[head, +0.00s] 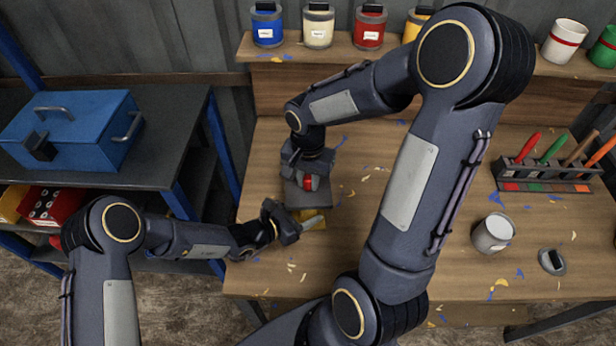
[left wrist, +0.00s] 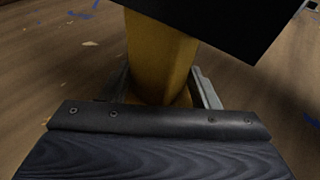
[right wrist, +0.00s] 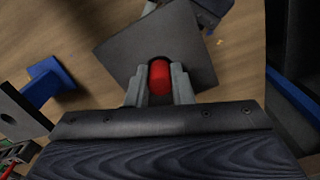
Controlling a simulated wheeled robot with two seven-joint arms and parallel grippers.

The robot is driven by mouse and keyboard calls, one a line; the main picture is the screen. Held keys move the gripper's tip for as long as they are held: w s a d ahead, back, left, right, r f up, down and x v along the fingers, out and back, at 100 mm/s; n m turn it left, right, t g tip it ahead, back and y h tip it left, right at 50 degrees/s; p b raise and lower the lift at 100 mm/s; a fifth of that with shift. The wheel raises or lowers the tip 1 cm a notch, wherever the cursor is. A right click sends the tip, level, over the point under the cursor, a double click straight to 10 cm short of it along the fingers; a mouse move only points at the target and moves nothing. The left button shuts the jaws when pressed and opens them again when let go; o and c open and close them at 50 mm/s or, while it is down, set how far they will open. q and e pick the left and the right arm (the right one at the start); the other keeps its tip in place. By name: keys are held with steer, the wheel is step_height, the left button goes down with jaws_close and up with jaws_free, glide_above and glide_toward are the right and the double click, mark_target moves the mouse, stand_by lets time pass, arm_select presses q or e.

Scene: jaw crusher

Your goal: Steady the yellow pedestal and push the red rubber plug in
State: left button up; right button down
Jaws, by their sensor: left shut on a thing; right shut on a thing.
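The yellow pedestal (head: 312,220) stands on the wooden bench with a dark square plate (head: 318,197) on top. My left gripper (head: 302,226) is shut on its yellow column, which fills the space between the fingers in the left wrist view (left wrist: 160,60). The red rubber plug (right wrist: 160,76) sits between the fingers of my right gripper (right wrist: 160,85), which is shut on it. The plug is at a dark round opening in the plate (right wrist: 125,50). How deep it sits cannot be told. In the head view the plug (head: 308,182) is partly hidden by my right gripper.
A blue stand (right wrist: 45,85) and a grey plate with a hole (right wrist: 12,108) show in the right wrist view. A grey cup (head: 492,234) and a tool rack (head: 545,180) stand at the right. A blue toolbox (head: 75,130) is on the left shelf. Paint cans line the back ledge (head: 335,50).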

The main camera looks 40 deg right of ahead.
steer(key=shift+f, duration=0.1)
steer(key=c, duration=1.2)
jaws_free()
step_height(320, 180, up, 12)
steer(key=shift+r, duration=0.1)
arm_select(q)
steer(key=o, duration=0.8)
steer(key=shift+o, duration=0.2)
steer(key=shift+a, duration=0.1)
